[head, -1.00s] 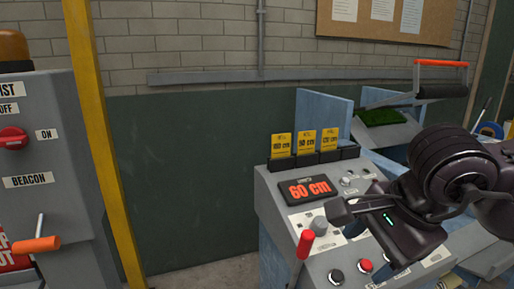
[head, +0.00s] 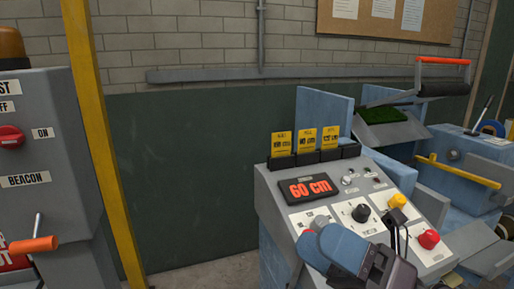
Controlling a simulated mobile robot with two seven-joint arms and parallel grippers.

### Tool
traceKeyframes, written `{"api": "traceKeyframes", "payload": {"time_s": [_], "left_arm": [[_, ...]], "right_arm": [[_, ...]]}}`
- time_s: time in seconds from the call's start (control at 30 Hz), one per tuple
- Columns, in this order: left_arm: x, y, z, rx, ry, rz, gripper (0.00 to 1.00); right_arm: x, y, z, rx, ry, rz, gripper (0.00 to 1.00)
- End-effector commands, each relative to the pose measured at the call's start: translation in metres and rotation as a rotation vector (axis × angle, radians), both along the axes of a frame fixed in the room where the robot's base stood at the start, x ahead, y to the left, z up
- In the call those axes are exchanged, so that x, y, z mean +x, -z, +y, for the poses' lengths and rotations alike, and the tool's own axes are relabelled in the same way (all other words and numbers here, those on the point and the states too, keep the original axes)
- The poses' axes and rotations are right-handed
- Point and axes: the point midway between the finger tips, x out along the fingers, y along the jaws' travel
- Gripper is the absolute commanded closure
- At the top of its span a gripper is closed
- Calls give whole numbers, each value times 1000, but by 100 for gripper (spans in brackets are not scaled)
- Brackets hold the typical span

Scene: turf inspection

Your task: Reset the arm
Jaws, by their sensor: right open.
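My right gripper (head: 325,243) is at the lower middle of the head view, over the front of the grey control console (head: 262,205). A dark arm with a roller (head: 442,84) and an orange handle bar (head: 443,60) stands raised at the upper right, apart from my gripper. Below it, a patch of green turf (head: 382,115) lies on a blue stand. My left gripper is out of view.
A grey cabinet (head: 45,130) and yellow post (head: 95,150) stand left. The floor between is clear.

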Motion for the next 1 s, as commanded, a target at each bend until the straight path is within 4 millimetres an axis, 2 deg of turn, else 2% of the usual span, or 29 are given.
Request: {"api": "traceKeyframes", "payload": {"time_s": [0.13, 0.23, 0.37, 0.47, 0.57, 0.63, 0.7, 0.8, 0.9, 1.0], "left_arm": [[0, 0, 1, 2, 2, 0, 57], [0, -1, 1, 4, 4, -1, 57], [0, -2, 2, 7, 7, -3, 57], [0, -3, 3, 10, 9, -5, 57], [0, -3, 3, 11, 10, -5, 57], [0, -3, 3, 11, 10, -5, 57], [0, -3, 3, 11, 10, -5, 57], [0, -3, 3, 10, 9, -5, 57], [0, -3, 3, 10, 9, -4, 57], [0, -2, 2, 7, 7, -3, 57]], "right_arm": [[29, 23, -39, 249, 175, 322, 35], [43, 50, -69, 404, 300, 539, 35], [51, 100, -109, 592, 475, 822, 35], [45, 146, -138, 727, 616, 1039, 35], [28, 195, -164, 855, 762, 1257, 35], [8, 230, -178, 940, 867, 1409, 35], [-17, 263, -190, 1018, 975, 1558, 35], [-55, 302, -200, 1110, 1118, 1747, 35], [-88, 327, -204, 1173, 1223, 1887, 35], [-115, 344, -205, 1217, 1307, 1995, 35]]}}
